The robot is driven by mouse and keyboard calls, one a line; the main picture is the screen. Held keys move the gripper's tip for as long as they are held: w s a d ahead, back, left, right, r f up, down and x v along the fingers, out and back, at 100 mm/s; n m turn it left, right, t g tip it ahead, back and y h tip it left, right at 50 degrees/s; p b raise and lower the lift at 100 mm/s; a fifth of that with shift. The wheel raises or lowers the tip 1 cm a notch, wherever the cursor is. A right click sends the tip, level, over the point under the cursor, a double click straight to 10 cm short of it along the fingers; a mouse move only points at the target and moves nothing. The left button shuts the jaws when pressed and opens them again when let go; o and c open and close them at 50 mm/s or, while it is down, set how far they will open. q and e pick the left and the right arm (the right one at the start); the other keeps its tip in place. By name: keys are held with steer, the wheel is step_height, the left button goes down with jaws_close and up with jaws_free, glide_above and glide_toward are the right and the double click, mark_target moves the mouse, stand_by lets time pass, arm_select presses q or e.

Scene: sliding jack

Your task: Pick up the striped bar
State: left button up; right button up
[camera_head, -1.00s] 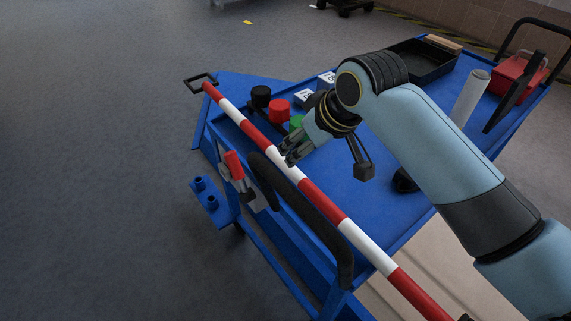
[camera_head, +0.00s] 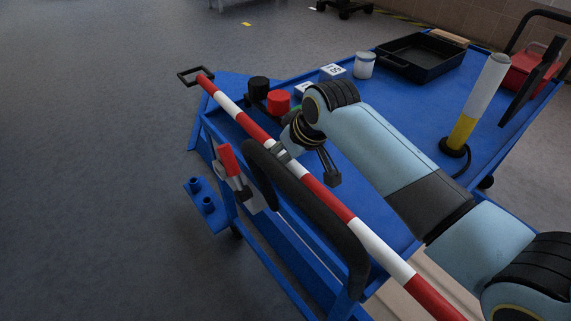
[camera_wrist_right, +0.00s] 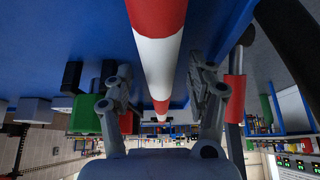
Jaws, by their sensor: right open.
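The striped bar (camera_head: 345,215), red and white, lies along the near edge of the blue cart, with a black square loop at its far end. My right gripper (camera_head: 281,153) is at the middle stretch of the bar, partly hidden behind my wrist. In the right wrist view the bar (camera_wrist_right: 157,58) runs between the two spread fingers of the right gripper (camera_wrist_right: 160,72), with gaps on both sides. The gripper is open. My left gripper is not in view.
The blue cart (camera_head: 365,195) has a black handle (camera_head: 318,215) beside the bar and a red-handled clamp (camera_head: 230,160) at its side. Black and red knobs (camera_head: 278,102), a white box (camera_head: 333,72), a black tray (camera_head: 425,58) and a white-yellow post (camera_head: 480,100) stand on it.

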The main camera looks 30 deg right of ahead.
steer(key=shift+f, duration=0.1)
steer(key=shift+c, duration=0.2)
jaws_close()
steer(key=shift+w, duration=0.1)
stand_by(0.4)
steer(key=shift+r+p, duration=0.3)
steer(key=shift+r, duration=0.45)
step_height(320, 180, up, 3)
steer(key=shift+f+p, duration=0.15)
steer(key=shift+p, duration=0.4)
steer(key=s+d+r+p, duration=0.3)
steer(key=s+d+r, duration=0.4)
steer(key=d, duration=0.2)
steer(key=shift+s, duration=0.3)
